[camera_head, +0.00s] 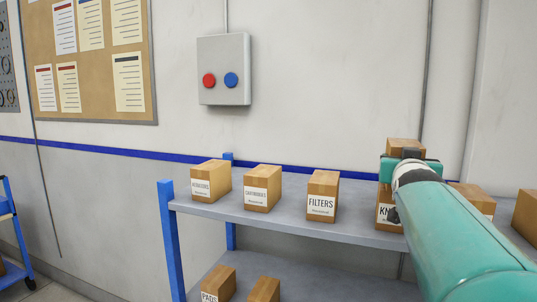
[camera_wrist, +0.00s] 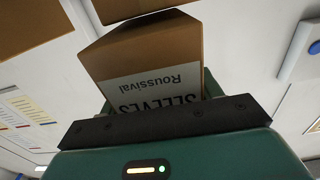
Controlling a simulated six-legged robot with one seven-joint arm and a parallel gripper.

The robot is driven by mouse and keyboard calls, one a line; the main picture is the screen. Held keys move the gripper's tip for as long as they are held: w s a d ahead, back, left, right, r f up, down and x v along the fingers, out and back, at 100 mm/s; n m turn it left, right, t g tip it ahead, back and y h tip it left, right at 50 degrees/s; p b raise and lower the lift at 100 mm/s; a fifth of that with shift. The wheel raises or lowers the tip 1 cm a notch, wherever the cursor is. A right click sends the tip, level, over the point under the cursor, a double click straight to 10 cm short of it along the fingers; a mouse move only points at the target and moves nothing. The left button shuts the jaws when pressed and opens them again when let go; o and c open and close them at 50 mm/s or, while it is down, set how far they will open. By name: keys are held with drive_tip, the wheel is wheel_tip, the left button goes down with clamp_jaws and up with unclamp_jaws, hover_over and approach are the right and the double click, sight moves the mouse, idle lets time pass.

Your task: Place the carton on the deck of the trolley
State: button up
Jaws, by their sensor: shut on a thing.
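My gripper (camera_head: 408,170) is at the right of the head view, above the upper shelf, with my teal arm in front of it. It is shut on a brown carton (camera_head: 405,144), whose top shows just beyond the gripper. In the wrist view the held carton (camera_wrist: 150,50) carries a white label reading "SLEEVES Roussival", seen upside down. The dark jaw bar (camera_wrist: 165,121) crosses in front of its lower part. At the left edge of the head view stands part of a blue frame on a caster, seemingly the trolley (camera_head: 14,238); most of it is out of view.
A grey shelf (camera_head: 285,222) with blue posts bears several labelled cartons, including FILTERS (camera_head: 323,194) and a partly hidden one (camera_head: 385,212) below my gripper. More cartons (camera_head: 217,282) sit on the lower shelf. A switch box (camera_head: 224,70) and notice board (camera_head: 95,92) hang on the wall.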

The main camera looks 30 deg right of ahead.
drive_tip(key=shift+f, duration=0.2)
drive_tip(key=o, duration=1.2)
drive_tip(key=shift+f, duration=0.15)
